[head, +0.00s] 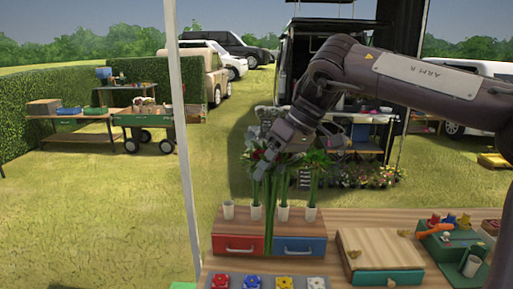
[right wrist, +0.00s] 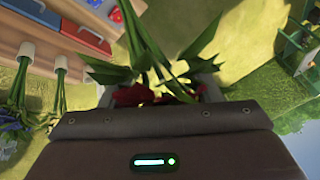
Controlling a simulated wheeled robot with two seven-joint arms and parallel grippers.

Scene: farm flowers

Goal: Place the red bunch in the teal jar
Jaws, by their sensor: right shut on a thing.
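My right gripper (head: 270,150) is shut on the red bunch (head: 257,154), above the back of the wooden table. The bunch's green stems hang down in front of the row of white cups. In the right wrist view, the dark red blooms (right wrist: 135,95) sit between the fingers, with green leaves and stems extending away toward the top. The gripper's fingers are partly hidden by the blooms. I cannot make out a teal jar for certain; only a sliver of something teal (head: 183,286) shows at the bottom edge of the head view. My left gripper is not in view.
Several white cups (head: 228,210) stand behind a red drawer (head: 238,245) and a blue drawer (head: 299,246); some hold green stems. A flower-block tray (head: 236,281) lies in front. A wooden box (head: 379,250) and green items (head: 451,240) fill the right. A white pole (head: 182,130) stands left.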

